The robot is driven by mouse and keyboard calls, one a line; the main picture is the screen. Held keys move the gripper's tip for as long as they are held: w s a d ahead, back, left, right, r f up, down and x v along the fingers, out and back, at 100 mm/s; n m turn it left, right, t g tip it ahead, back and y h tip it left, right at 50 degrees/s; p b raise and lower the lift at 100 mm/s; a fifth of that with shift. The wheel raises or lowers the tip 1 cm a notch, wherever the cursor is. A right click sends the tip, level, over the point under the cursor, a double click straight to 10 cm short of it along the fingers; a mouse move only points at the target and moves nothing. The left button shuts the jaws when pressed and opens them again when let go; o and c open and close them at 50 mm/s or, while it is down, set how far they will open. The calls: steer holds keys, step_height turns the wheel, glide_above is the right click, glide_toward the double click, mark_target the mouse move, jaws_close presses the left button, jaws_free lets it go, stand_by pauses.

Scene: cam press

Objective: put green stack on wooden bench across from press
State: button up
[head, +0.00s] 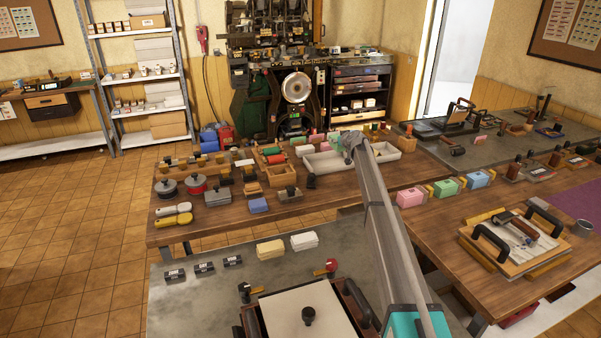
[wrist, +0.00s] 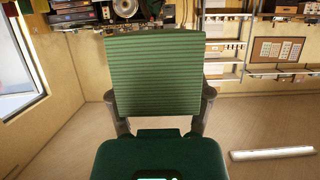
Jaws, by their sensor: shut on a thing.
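The green stack (wrist: 155,75), a block with fine striped edges, fills the middle of the wrist view. My gripper (wrist: 158,102) is shut on it, one finger at each side. In the head view my arm reaches away over the benches toward the press; the stack in the grip cannot be made out clearly there. The press (head: 290,85), dark with a round pale disc, stands against the back wall. A wooden bench (head: 300,214) in front of it holds stamps, tins and trays. Another wooden bench (head: 428,230) stands at the right.
Pink, green and blue blocks (head: 447,187) stand in a row on the right bench, beside a framed board with black handles (head: 515,238). A white tray (head: 328,161) lies near my arm's far end. The grey near table (head: 205,300) holds yellow and white stacks (head: 270,249).

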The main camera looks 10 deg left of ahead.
stand_by(0.4)
steer(key=b, duration=0.5)
glide_above(329, 188)
steer(key=w, duration=0.4)
step_height(329, 188, down, 5)
steer(key=s+f+b, duration=0.2)
steer(key=f+b, duration=0.1)
steer(key=shift+s+f, duration=0.25)
steer(key=shift+s, duration=0.1)
steer(key=shift+s+f+b, duration=0.25)
steer(key=shift+s+b, duration=0.05)
steer(key=shift+b, duration=0.2)
steer(key=shift+s+f+b, duration=0.55)
steer(key=shift+f+b, duration=0.15)
steer(key=shift+f, duration=0.05)
steer(key=shift+w+f+b, duration=0.15)
steer(key=shift+f+b, duration=1.15)
steer(key=o, duration=1.2)
